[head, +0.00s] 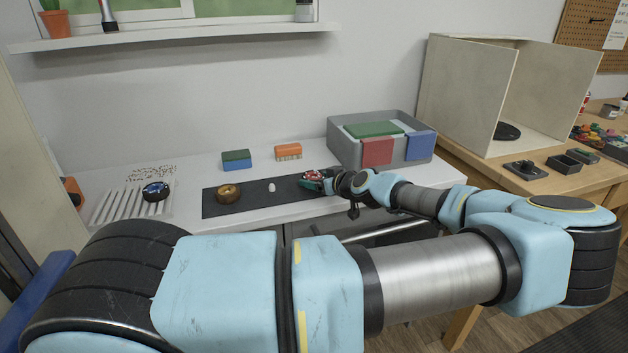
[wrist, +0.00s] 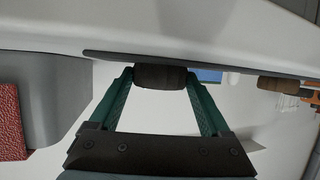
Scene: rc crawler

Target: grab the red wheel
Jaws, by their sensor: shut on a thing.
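The red wheel (head: 312,177) is at the right end of the dark mat (head: 210,203) in the head view, partly covered by my gripper (head: 316,182). A bit of its red shows between the fingers. In the wrist view, my gripper's green fingers (wrist: 160,85) are shut on a dark, wide tyre (wrist: 160,77), seen edge-on. Its red part does not show there. The tyre is close to the mat's edge (wrist: 105,54). I cannot tell whether it touches the mat.
A tan-hubbed wheel (head: 229,193) and a small white piece (head: 271,187) are on the mat to the left.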

